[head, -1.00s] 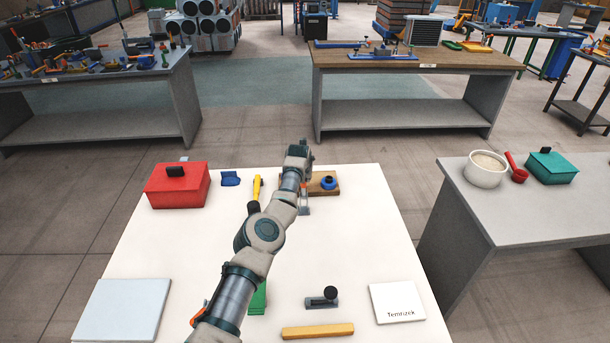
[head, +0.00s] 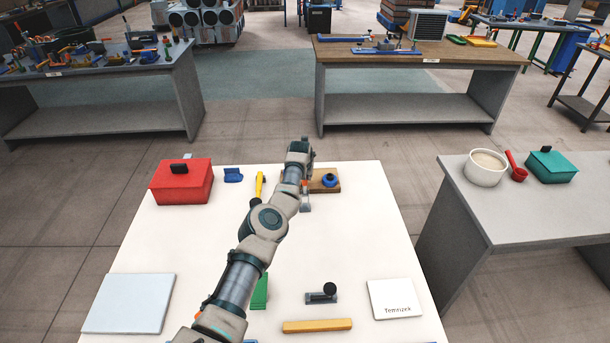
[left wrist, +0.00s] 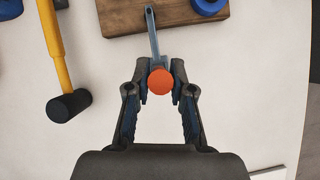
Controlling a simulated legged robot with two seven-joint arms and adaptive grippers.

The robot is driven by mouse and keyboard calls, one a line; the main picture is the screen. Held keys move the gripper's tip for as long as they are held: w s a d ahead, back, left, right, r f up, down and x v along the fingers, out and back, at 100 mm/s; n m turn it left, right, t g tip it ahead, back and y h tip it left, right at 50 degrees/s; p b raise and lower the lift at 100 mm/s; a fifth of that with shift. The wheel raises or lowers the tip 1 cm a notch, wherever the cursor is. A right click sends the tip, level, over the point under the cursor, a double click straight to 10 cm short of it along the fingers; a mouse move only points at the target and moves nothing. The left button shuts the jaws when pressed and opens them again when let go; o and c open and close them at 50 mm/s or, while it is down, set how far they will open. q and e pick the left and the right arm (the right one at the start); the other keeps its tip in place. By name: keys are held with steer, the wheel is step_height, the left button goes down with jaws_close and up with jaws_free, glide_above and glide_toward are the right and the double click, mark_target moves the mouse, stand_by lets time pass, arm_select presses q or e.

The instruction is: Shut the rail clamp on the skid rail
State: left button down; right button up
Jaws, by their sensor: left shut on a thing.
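In the left wrist view, a grey metal lever (left wrist: 153,32) with a round orange end (left wrist: 161,81) reaches from a wooden board (left wrist: 190,16) towards me. My left gripper (left wrist: 160,92) is shut on this orange-ended lever, one finger on each side of it. In the head view the board (head: 330,188) carries a blue round part (head: 330,180) at the far side of the white table. My left arm hides most of the lever and the gripper there. I cannot tell the clamp's jaw or the rail apart. My right gripper is out of view.
A yellow-handled hammer (head: 259,185) lies left of my arm. A red box (head: 181,182) and a blue part (head: 233,175) stand further left. The near white table (head: 215,240) holds a black-knobbed device (head: 322,293), a yellow bar (head: 317,326) and a labelled plate (head: 395,299). The table's middle right is clear.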

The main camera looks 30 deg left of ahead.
arm_select(q)
steer(key=shift+d+f, duration=0.15)
steer(key=shift+f, duration=0.1)
steer(key=c, duration=1)
jaws_free()
steer(key=shift+w+f, duration=0.1)
steer(key=shift+f, duration=0.05)
steer(key=shift+w+a+f, duration=0.2)
steer(key=shift+w+a, duration=0.1)
steer(key=shift+s+a+r, duration=0.1)
steer(key=shift+r, duration=0.1)
steer(key=shift+s+d+r, duration=0.15)
steer(key=shift+d+r, duration=0.05)
steer(key=shift+r, duration=0.25)
steer(key=shift+s+d+r, duration=0.1)
steer(key=shift+d+r, duration=0.1)
steer(key=shift+r, duration=0.25)
steer(key=v, duration=0.9)
steer(key=shift+s+a+r, duration=0.1)
steer(key=shift+s+r, duration=0.05)
steer(key=shift+s, duration=0.05)
